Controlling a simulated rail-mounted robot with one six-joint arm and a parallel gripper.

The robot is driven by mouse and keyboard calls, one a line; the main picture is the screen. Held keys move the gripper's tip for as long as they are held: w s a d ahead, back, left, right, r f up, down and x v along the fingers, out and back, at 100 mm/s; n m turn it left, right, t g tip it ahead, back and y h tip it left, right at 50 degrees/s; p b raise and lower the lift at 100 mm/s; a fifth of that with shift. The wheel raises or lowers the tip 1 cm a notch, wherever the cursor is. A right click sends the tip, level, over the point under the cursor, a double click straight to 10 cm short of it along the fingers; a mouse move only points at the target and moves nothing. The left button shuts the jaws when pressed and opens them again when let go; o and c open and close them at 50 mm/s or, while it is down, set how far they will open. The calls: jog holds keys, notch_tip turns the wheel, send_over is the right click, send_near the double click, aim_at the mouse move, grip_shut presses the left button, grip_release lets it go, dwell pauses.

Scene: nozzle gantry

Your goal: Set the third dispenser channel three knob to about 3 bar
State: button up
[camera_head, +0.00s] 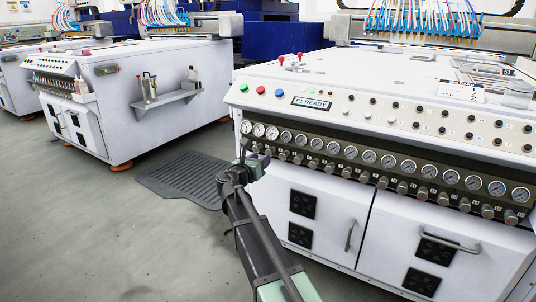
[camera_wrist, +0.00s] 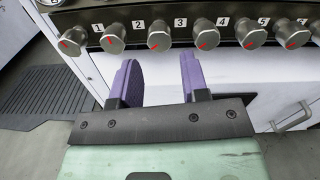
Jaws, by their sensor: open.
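The nearest dispenser cabinet (camera_head: 330,205) carries a row of pressure gauges with grey knobs below. In the wrist view the knobs run in a row with number labels 1 to 6 beside them. The knob just left of label 3, apparently the channel three knob (camera_wrist: 160,36), has a red mark. My gripper (camera_wrist: 158,62) is open, with purple fingers spread and nothing between them. Its fingertips sit just below that knob in the picture, apart from it. The third gauge (camera_head: 272,132) shows in the head view, but its reading is too small to tell. My gripper (camera_head: 255,158) is at the row's left end.
Neighbouring knobs (camera_wrist: 113,38) and (camera_wrist: 206,35) flank the channel three knob closely. Cabinet doors with a handle (camera_head: 350,235) lie below. A dark floor mat (camera_head: 185,180) is left of my arm. Another cabinet (camera_head: 170,95) stands behind. The grey floor at left is clear.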

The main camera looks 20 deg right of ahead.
aim_at(270, 152)
jog(key=x, duration=0.6)
jog(key=c, duration=0.6)
jog(key=shift+c, duration=0.2)
